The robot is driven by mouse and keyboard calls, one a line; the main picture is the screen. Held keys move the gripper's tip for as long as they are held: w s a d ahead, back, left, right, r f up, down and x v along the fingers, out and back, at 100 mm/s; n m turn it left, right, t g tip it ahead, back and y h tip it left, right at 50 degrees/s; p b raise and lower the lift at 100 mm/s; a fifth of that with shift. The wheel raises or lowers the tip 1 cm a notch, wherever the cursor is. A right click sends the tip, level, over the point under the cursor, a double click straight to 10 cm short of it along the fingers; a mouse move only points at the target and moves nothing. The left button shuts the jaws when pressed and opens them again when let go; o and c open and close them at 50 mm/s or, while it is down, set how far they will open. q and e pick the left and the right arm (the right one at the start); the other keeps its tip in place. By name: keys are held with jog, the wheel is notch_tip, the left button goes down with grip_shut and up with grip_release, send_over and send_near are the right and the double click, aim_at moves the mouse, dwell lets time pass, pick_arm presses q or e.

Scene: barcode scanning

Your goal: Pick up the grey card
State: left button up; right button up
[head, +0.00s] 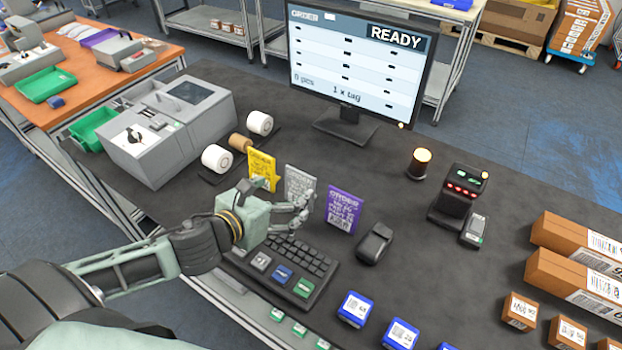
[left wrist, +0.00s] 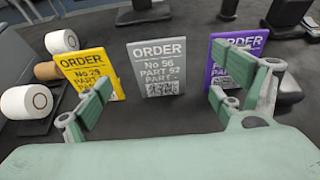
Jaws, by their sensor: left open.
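The grey card (head: 300,184) stands upright on the dark table between a yellow card (head: 262,170) and a purple card (head: 343,208). In the left wrist view the grey card (left wrist: 156,67) reads "ORDER No 56 PART 92", with a code at its lower edge. The yellow card (left wrist: 90,75) is to its left and the purple card (left wrist: 236,64) to its right. My left gripper (head: 297,213) is open and empty just in front of the grey card. In the left wrist view its fingers (left wrist: 158,105) are spread wide on either side of the grey card, apart from it. My right gripper is not in view.
A keyboard (head: 285,268) lies below my left gripper. Label rolls (head: 217,158) and a grey printer (head: 170,125) stand at the left, a monitor (head: 358,65) behind. A black device (head: 374,243), scanner stand (head: 458,200), blue boxes (head: 355,310) and brown boxes (head: 575,283) are to the right.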

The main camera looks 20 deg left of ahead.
aim_at(299, 181)
pick_arm(q)
jog(key=x, duration=0.1)
jog(key=p+x, duration=0.1)
jog(key=shift+w+r, duration=0.1)
jog(key=shift+w, duration=0.25)
jog(key=p+x, duration=0.1)
jog(key=x, duration=0.3)
jog(key=shift+c, duration=0.2)
jog(key=c, duration=1.1)
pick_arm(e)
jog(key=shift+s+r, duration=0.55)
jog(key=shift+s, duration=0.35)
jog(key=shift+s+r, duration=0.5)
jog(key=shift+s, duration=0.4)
